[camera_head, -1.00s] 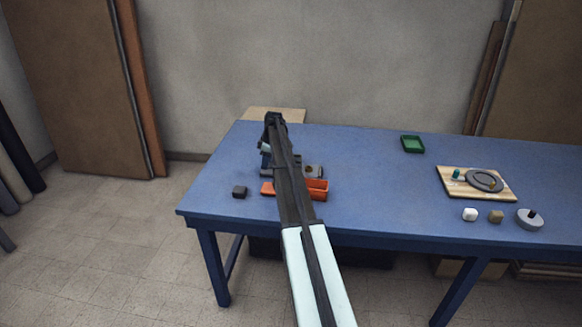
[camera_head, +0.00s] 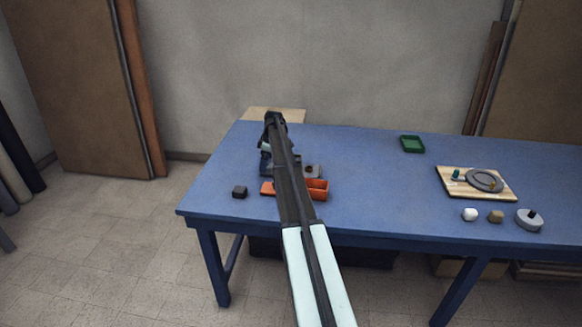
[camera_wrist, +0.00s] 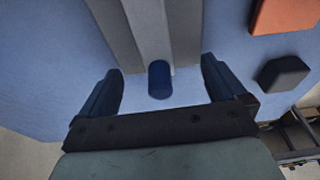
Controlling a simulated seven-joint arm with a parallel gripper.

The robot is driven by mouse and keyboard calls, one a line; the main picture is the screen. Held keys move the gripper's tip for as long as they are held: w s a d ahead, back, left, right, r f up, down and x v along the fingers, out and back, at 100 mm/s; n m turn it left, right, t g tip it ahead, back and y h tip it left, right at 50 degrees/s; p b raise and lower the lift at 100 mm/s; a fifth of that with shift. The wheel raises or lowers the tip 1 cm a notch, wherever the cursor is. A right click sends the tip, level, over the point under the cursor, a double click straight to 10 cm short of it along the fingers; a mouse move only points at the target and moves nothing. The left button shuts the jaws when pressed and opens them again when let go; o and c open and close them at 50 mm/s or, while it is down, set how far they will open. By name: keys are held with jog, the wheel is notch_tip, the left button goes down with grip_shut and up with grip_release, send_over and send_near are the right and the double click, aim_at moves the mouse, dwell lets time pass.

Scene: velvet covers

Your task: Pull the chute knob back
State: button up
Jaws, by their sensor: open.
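The chute knob (camera_wrist: 159,80) is a short dark blue cylinder at the near end of a grey chute channel (camera_wrist: 151,30) in the wrist view. My gripper (camera_wrist: 160,70) is open, with one finger on each side of the knob. Gaps show between the knob and both fingers, so it is not gripped. In the head view my arm covers most of the chute and the knob, and my fingertips cannot be made out there.
A green tray (camera_head: 412,144) is at the back. A wooden board (camera_head: 450,190) with a grey ring is at right, with small pieces in front. The blue table's (camera_head: 370,185) middle is clear.

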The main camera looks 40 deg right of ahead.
jog(key=shift+r, duration=3.4)
